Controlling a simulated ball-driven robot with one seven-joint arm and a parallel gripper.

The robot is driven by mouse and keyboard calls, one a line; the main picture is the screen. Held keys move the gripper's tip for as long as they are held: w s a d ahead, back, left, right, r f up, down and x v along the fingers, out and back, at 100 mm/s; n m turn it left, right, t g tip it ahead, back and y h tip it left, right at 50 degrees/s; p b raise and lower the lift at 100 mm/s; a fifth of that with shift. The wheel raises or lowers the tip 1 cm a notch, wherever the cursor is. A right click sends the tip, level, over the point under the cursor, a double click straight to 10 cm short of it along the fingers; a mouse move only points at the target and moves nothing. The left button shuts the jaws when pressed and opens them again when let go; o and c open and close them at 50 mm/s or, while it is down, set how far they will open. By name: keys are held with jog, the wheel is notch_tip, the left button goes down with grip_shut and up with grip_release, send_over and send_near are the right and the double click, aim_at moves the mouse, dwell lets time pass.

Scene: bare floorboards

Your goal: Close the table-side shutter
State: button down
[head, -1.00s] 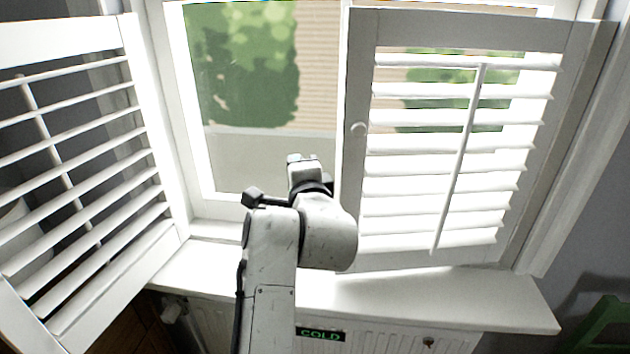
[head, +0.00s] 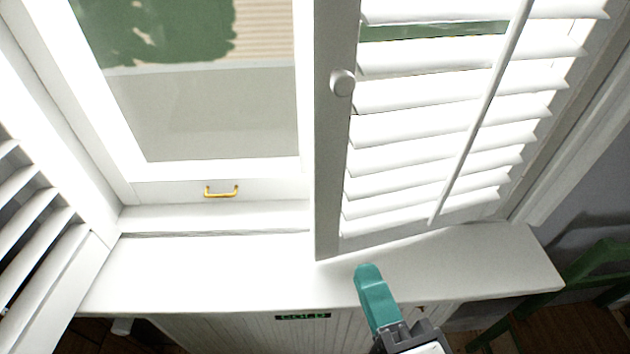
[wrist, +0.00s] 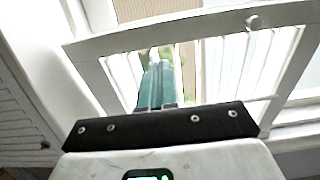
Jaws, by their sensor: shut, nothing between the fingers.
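Two white louvred shutters flank the window. The right shutter (head: 331,190) hangs in front of the right part of the window, with a round white knob (head: 342,83) on its left stile and a tilt rod across its slats. The left shutter (head: 55,285) is swung out into the room, mostly cut off at the left edge. Which one is table-side I cannot tell. My gripper (head: 367,272), with teal fingers, is shut and empty near the sill's front edge, below the right shutter. In the wrist view the fingers (wrist: 160,70) point toward a louvred shutter (wrist: 200,32); contact is unclear.
The white sill (head: 210,265) is bare, above a radiator (head: 235,335) with a "COLD" label. A brass handle (head: 221,191) sits on the window's lower frame. A green chair-like frame (head: 595,275) stands at the right.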

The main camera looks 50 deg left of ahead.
aim_at(327, 185)
jog(key=p+x, duration=0.3)
jog(key=x, duration=1.1)
jog(key=shift+d+r, duration=0.1)
